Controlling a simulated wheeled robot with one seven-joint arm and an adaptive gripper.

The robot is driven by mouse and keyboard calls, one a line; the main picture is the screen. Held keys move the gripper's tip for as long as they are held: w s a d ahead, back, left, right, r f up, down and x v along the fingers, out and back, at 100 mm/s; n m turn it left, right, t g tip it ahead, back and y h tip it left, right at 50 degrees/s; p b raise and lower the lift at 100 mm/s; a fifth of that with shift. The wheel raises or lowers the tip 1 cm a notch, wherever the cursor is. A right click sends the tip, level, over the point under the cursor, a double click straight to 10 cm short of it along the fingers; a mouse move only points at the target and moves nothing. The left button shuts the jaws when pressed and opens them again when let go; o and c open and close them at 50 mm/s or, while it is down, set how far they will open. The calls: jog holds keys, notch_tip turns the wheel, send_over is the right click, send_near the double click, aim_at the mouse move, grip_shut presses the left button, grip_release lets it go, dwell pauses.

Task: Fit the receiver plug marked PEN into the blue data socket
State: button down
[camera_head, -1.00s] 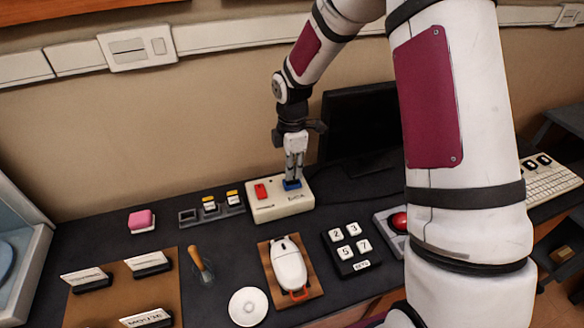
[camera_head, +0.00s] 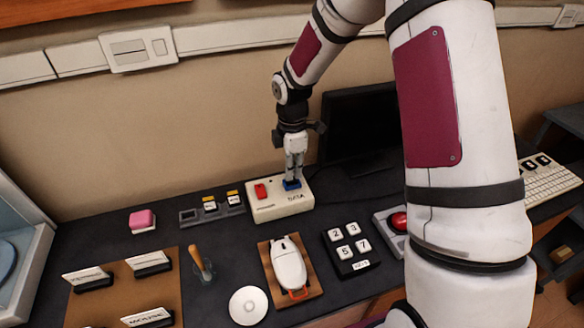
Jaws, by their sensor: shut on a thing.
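My gripper (camera_head: 293,174) points straight down over the right part of a cream box (camera_head: 265,211) with the lettering DATA on its front. The blue data socket (camera_head: 291,185) shows as a small blue patch on the box top, right under my fingertips. My fingers are closed close together on a thing at the socket. The receiver plug itself is too small and too covered by the fingers to make out, so how deep it sits cannot be told. A red part (camera_head: 261,191) stands on the left of the same box.
A pink block (camera_head: 142,218), a white mouse (camera_head: 289,265) on a wooden board, a number keypad (camera_head: 347,246), a white disc (camera_head: 248,306) and name cards lie around. A dark monitor (camera_head: 355,125) stands behind right.

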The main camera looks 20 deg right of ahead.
jog(key=shift+f+b, duration=0.4)
jog(key=shift+f, duration=0.6)
dwell(0.8)
jog(key=c, duration=1.1)
grip_release()
jog(key=shift+o, duration=0.2)
jog(key=shift+r, duration=0.1)
jog(key=shift+r+p, duration=1.65)
jog(key=shift+r, duration=1.8)
